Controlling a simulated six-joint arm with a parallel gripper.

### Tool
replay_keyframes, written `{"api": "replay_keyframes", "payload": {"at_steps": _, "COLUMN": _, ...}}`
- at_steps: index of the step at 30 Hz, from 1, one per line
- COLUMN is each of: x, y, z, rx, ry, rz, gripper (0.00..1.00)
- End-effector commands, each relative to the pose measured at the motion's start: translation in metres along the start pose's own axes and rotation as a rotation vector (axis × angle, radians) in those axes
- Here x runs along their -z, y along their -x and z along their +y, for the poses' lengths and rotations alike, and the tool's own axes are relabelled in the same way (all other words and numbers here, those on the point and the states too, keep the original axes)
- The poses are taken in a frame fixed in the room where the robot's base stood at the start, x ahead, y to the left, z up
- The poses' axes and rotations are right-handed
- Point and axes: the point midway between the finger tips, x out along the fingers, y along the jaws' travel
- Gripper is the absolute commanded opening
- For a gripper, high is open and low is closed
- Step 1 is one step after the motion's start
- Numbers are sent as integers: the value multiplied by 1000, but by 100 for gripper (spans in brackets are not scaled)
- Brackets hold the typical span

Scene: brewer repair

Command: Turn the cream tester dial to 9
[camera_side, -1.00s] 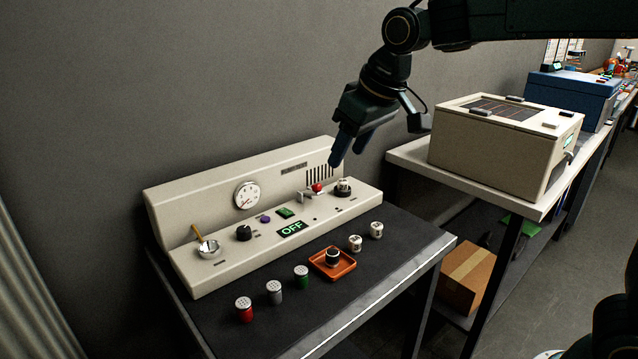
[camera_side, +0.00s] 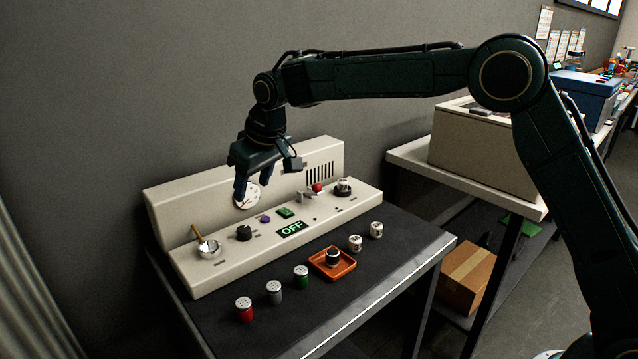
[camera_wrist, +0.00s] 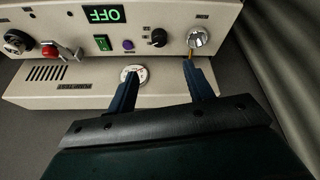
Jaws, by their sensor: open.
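The cream tester (camera_side: 318,207) is a long console on the dark bench, with an upright back panel. A small black knob (camera_side: 243,233) stands on its front deck. It also shows in the wrist view (camera_wrist: 158,37); its setting is too small to read. A round white gauge (camera_side: 251,196) on the back panel is partly covered by my gripper. My gripper (camera_side: 242,190) is open and empty, pointing down above the knob. In the wrist view my two fingers (camera_wrist: 160,73) are spread apart, with the knob beyond the gap between them.
Beside the knob are a purple button (camera_side: 265,219), a green switch (camera_side: 285,212) and a lit OFF display (camera_side: 292,229). A metal cup (camera_side: 209,249) with a wooden handle is left of the knob. Several small canisters and an orange tray (camera_side: 345,268) stand in front.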

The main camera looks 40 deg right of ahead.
Motion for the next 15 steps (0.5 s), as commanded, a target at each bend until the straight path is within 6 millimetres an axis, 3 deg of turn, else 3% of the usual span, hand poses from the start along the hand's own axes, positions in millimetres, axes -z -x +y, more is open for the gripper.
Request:
{"api": "replay_keyframes", "payload": {"at_steps": 8, "x": 0, "y": -5, "z": 0, "rx": 0, "ry": 0, "rz": -1, "gripper": 52}}
{"api": "replay_keyframes", "payload": {"at_steps": 15, "x": -1, "y": -27, "z": 0, "rx": 0, "ry": -1, "rz": -3, "gripper": 52}}
